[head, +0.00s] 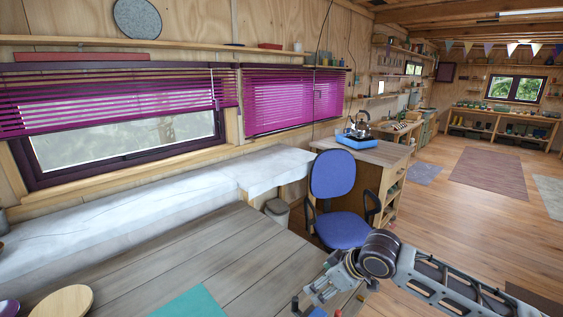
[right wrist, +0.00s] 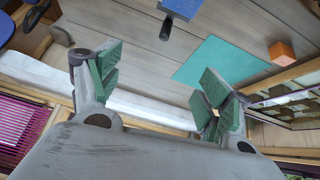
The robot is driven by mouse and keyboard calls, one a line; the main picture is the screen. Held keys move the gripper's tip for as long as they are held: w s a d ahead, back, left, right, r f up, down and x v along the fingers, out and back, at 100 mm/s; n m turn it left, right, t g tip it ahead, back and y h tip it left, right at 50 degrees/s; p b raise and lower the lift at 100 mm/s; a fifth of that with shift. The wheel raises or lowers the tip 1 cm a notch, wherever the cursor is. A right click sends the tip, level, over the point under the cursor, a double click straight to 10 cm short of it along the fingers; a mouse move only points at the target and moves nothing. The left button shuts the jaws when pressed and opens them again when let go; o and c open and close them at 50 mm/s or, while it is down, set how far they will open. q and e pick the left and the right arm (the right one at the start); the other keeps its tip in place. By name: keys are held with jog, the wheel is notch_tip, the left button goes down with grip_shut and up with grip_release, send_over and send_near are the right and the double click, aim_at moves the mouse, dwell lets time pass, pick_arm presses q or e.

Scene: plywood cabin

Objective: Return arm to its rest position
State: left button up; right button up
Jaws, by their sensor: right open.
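My right arm comes in from the lower right in the head view, and its gripper (head: 318,292) is over the near right part of the grey wooden table (head: 225,245). In the right wrist view the right gripper (right wrist: 160,88) has its green-padded fingers spread wide, with nothing between them. The table planks and a teal mat (right wrist: 222,62) show beyond the fingers. My left gripper is in neither view.
The teal mat (head: 190,304) and a round wooden board (head: 65,301) lie at the table's near edge. An orange block (right wrist: 282,52) and a blue object with a dark handle (right wrist: 180,10) show in the wrist view. A blue chair (head: 338,200) stands beyond the table.

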jog(key=w+d+r+m+t+h, duration=0.3)
jog(key=w+d+t, duration=0.7)
jog(key=w+d, duration=1.6)
jog(key=w+d+f+h, duration=0.25)
jog(key=d+f, duration=0.25)
jog(key=f, duration=0.6)
jog(key=s+d+f+m+g, duration=0.1)
jog(key=s+d+f, duration=0.15)
jog(key=f, duration=0.65)
jog(key=s+d+f+g, duration=0.15)
jog(key=s+f, duration=0.25)
jog(key=f, duration=0.6)
jog(key=s+a+f+m+g+h+b, duration=0.1)
jog(key=s+a+f+g, duration=0.2)
jog(key=s+f, duration=1.15)
jog(key=s+a+f+m+g, duration=0.1)
jog(key=s+a+f+g, duration=0.15)
jog(key=s+f, duration=1.15)
jog(key=s+a+f+g, duration=0.2)
jog(key=s+a+f, duration=0.3)
jog(key=s, duration=0.8)
jog(key=s+a+f+m+g+y, duration=0.1)
jog(key=s+a+f, duration=0.4)
jog(key=s, duration=0.9)
jog(key=s+a+f+g+b, duration=0.1)
jog(key=s+a+f, duration=0.4)
jog(key=s, duration=0.8)
jog(key=shift+s+f+g+y, duration=0.25)
jog(key=shift+g+y, duration=0.1)
jog(key=shift+g, duration=0.55)
